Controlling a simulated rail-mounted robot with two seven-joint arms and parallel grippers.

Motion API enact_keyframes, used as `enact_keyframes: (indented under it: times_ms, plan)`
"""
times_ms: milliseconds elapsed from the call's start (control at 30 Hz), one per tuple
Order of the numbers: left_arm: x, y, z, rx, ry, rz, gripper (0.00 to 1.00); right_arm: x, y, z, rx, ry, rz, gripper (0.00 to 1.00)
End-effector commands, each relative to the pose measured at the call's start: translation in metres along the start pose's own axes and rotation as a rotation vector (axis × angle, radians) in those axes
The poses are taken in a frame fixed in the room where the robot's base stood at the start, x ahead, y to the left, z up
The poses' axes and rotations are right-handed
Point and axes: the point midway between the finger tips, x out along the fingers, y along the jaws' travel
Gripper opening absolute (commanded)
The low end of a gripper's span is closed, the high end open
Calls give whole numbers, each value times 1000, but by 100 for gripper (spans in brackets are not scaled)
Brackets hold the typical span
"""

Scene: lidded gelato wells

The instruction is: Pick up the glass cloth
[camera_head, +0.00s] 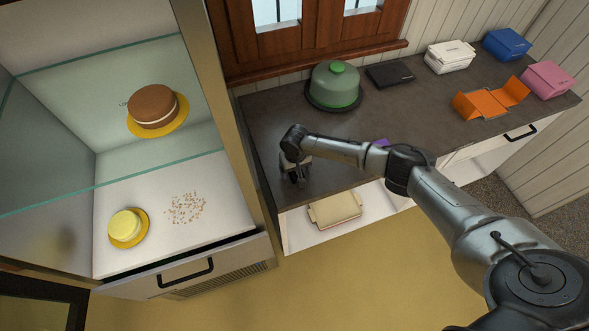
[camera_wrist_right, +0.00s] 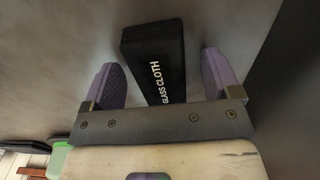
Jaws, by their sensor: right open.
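The glass cloth (camera_wrist_right: 153,60) is a black folded block with white "GLASS CLOTH" lettering. It shows in the right wrist view, lying on the grey counter between the purple fingers of my right gripper (camera_wrist_right: 163,78). The fingers stand apart, with a gap on each side of the cloth. In the head view my right gripper (camera_head: 297,174) is low over the left end of the dark counter (camera_head: 268,120), near its front edge. The cloth is hidden or too dark to tell apart there. My left gripper is not in view.
On the counter stand a green-domed cake stand (camera_head: 335,84), a flat black item (camera_head: 389,75), a white box (camera_head: 450,56), an open orange box (camera_head: 484,105), a blue box (camera_head: 507,43) and a pink box (camera_head: 548,79). A glass display case (camera_head: 240,130) with cakes stands at left.

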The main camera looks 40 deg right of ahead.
Motion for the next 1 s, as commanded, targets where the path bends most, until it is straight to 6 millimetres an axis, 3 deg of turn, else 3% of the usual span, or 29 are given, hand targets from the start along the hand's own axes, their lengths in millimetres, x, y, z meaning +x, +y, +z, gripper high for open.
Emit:
enact_keyframes:
  times_ms: [233,767,1000]
  plan:
    - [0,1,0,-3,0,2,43,1,0,0,0,0,0,83]
    - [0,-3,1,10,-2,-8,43,1,0,0,0,0,1,32]
    - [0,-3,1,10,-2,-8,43,0,0,0,0,0,0,30]
